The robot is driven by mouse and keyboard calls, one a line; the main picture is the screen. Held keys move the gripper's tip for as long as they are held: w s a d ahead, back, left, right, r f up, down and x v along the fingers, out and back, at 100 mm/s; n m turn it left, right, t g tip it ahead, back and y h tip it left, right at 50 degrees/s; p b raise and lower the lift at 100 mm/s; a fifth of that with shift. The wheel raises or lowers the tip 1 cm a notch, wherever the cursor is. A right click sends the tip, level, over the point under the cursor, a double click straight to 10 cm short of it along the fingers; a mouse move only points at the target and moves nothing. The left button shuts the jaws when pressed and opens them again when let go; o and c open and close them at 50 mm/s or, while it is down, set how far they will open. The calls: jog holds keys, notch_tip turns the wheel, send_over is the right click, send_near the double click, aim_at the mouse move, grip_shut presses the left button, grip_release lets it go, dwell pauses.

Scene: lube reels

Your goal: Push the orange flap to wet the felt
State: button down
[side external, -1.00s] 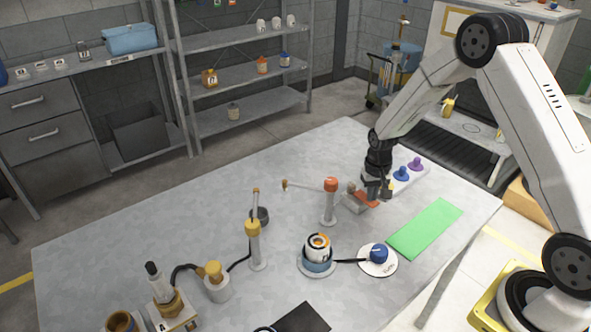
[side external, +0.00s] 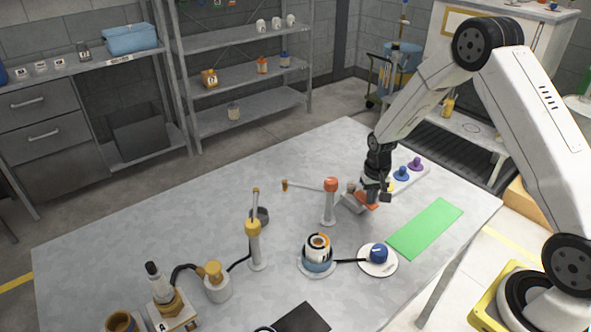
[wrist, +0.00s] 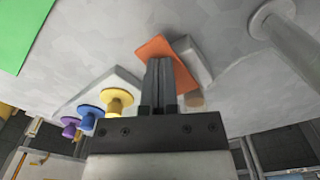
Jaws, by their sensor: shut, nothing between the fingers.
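The orange flap (wrist: 153,50) sits beside a small grey block (wrist: 192,58) in the wrist view; both also show in the side view, the flap (side external: 368,199) partly hidden by my gripper and the block (side external: 352,204) just left of it. My gripper (wrist: 158,62) is shut and empty. Its fingertips overlap the flap in the wrist view and appear at or very near it; I cannot tell for sure whether they touch. In the side view my gripper (side external: 372,196) is low over the flap. I cannot make out the felt.
A white strip (wrist: 100,88) with yellow, blue and purple knobs lies close beside my gripper. A post with an orange top (side external: 329,200) stands left of the block. A green mat (side external: 426,228) lies to the right, a white plate (side external: 378,268) with a blue knob nearer.

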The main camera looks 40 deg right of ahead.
jog(key=shift+r, duration=3.55)
jog(key=shift+s+a+r, duration=0.1)
jog(key=shift+a+r, duration=0.05)
jog(key=shift+a, duration=0.05)
jog(key=s+a+r+n+t, duration=0.1)
jog(key=s+a+r+n, duration=0.2)
jog(key=s+a, duration=0.3)
jog(key=s+a+r+n+t, duration=0.1)
jog(key=s+a+r+n, duration=0.2)
jog(key=s+a, duration=0.3)
jog(key=s+r, duration=0.1)
jog(key=s, duration=0.2)
jog(key=shift+r+t, duration=0.15)
jog(key=shift+t, duration=0.15)
jog(key=c, duration=1.3)
grip_release()
